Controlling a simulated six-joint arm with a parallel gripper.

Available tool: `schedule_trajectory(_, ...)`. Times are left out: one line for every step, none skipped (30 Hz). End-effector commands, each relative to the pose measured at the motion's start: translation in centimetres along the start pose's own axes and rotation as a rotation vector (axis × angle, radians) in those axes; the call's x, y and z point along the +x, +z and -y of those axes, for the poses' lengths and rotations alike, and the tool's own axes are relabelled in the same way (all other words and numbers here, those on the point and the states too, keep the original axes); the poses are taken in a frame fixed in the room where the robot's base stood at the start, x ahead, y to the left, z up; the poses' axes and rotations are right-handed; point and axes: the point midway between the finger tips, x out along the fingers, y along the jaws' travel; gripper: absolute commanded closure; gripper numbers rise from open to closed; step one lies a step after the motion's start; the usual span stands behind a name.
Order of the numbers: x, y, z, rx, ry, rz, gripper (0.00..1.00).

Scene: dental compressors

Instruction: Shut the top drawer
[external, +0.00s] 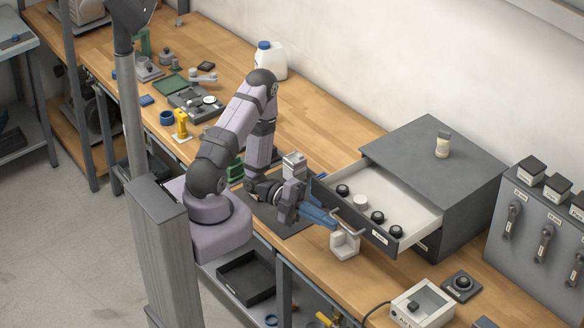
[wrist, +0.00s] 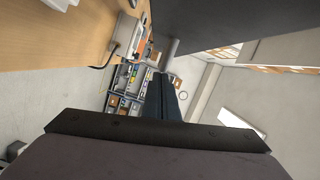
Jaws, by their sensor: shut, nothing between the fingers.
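The top drawer (external: 405,200) of the grey cabinet (external: 440,150) is pulled well out over the bench, toward the lower left. Its dark front carries a pale bar handle (external: 345,222) and a white label. Several black round parts and a white one lie inside. My gripper (external: 332,222) is shut and empty, its blue fingers pointing right, just in front of the drawer front by the handle's left end. I cannot tell whether it touches. In the wrist view the dark fingers (wrist: 165,95) show at the centre, with a large dark surface above, possibly the drawer.
A white block-shaped stand (external: 344,246) is on the bench just below the handle. A white box with a screen (external: 422,304) and a dark knob unit (external: 461,287) are at the lower right.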

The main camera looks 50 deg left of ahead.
Motion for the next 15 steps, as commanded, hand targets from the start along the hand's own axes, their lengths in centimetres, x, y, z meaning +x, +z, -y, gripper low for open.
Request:
schedule_trajectory(0.0,0.1,0.1,0.001,0.000,0.000,1.00)
schedule_trajectory(0.1,0.2,0.1,0.002,0.000,-0.001,1.00)
schedule_trajectory(0.1,0.4,0.1,0.002,0.000,-0.001,1.00)
schedule_trajectory(0.2,0.6,0.2,0.003,0.000,-0.002,1.00)
schedule_trajectory(0.3,0.9,0.2,0.004,0.001,-0.002,1.00)
schedule_trajectory(0.4,1.3,0.4,0.004,0.001,-0.002,1.00)
schedule_trajectory(0.5,1.7,0.4,0.005,0.001,-0.001,1.00)
schedule_trajectory(0.6,2.1,0.5,0.005,0.001,-0.001,1.00)
schedule_trajectory(0.7,2.7,0.7,0.006,0.001,-0.001,1.00)
schedule_trajectory(0.9,3.2,0.8,0.007,0.001,-0.002,1.00)
schedule_trajectory(1.0,3.8,0.9,0.007,0.001,-0.002,1.00)
schedule_trajectory(1.2,4.7,1.1,0.007,0.000,-0.001,1.00)
schedule_trajectory(1.4,5.3,1.3,0.008,0.000,-0.001,1.00)
schedule_trajectory(1.6,5.9,1.4,0.008,0.000,-0.002,1.00)
schedule_trajectory(1.8,6.9,1.6,0.008,-0.001,-0.002,1.00)
